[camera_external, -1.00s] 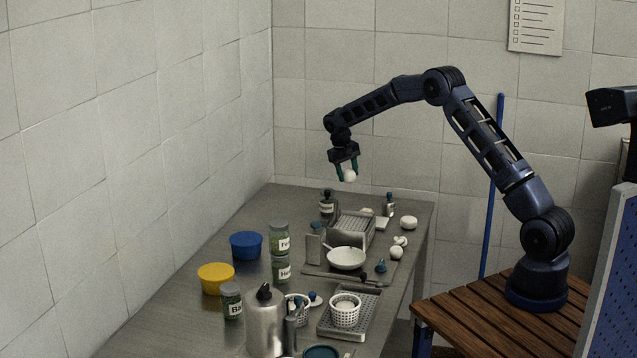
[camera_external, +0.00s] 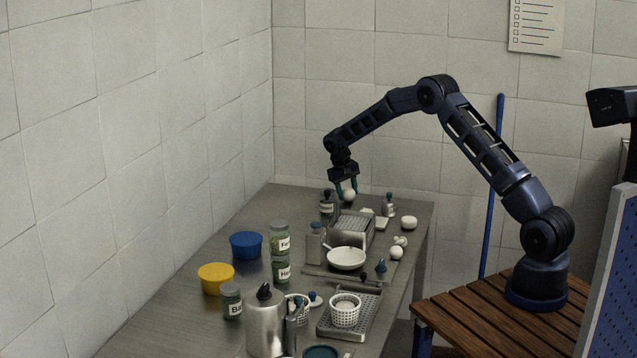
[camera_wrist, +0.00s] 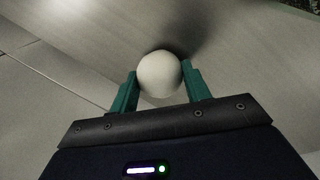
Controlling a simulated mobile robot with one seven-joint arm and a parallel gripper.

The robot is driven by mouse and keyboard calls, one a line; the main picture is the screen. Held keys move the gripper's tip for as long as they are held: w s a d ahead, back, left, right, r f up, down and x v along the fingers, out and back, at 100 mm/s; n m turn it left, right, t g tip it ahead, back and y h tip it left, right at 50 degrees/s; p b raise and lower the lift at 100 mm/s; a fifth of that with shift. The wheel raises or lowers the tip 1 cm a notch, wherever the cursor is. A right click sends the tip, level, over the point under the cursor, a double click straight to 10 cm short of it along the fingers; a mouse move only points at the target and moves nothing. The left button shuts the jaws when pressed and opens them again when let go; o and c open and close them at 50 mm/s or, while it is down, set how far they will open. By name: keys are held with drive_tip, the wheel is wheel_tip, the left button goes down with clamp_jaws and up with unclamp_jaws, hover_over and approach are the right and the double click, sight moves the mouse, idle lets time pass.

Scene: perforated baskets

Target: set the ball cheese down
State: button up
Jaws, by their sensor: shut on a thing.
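The ball cheese (camera_wrist: 160,75) is a smooth white ball held between the two green fingers of my gripper (camera_wrist: 160,88) in the wrist view. In the external view, my gripper (camera_external: 347,188) points down at the far end of the metal table, with the ball cheese (camera_external: 349,195) between its fingertips. The wrist view shows a dark shadow close beside the ball on the grey surface. Whether the ball touches the table cannot be told.
A dark-lidded bottle (camera_external: 327,203) and a metal rack (camera_external: 350,230) stand close to my gripper. Another small bottle (camera_external: 389,205) and white round pieces (camera_external: 409,222) lie to the right. A white pan (camera_external: 346,258), jars and baskets fill the nearer table.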

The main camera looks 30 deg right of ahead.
drive_tip(key=shift+f, duration=0.15)
drive_tip(key=o, duration=1)
drive_tip(key=v, duration=1.2)
drive_tip(key=s+d+r+t+y, duration=0.1)
drive_tip(key=s+d+r, duration=0.4)
drive_tip(key=s+r, duration=0.35)
drive_tip(key=s+d+r, duration=0.4)
drive_tip(key=s+r, duration=0.4)
drive_tip(key=s, duration=0.2)
drive_tip(key=s+d+r+t+y, duration=0.1)
drive_tip(key=s+d+r, duration=0.4)
drive_tip(key=s+r, duration=0.35)
drive_tip(key=s+d+f+t, duration=0.1)
drive_tip(key=s+d, duration=0.1)
drive_tip(key=s, duration=0.9)
drive_tip(key=s+d+f, duration=0.2)
drive_tip(key=s, duration=0.9)
drive_tip(key=s+d+f+t, duration=0.1)
drive_tip(key=s+d, duration=0.1)
drive_tip(key=s, duration=0.9)
drive_tip(key=shift+s+f+t+y, duration=0.2)
drive_tip(key=shift+f+t+y, duration=0.1)
drive_tip(key=shift+f, duration=0.05)
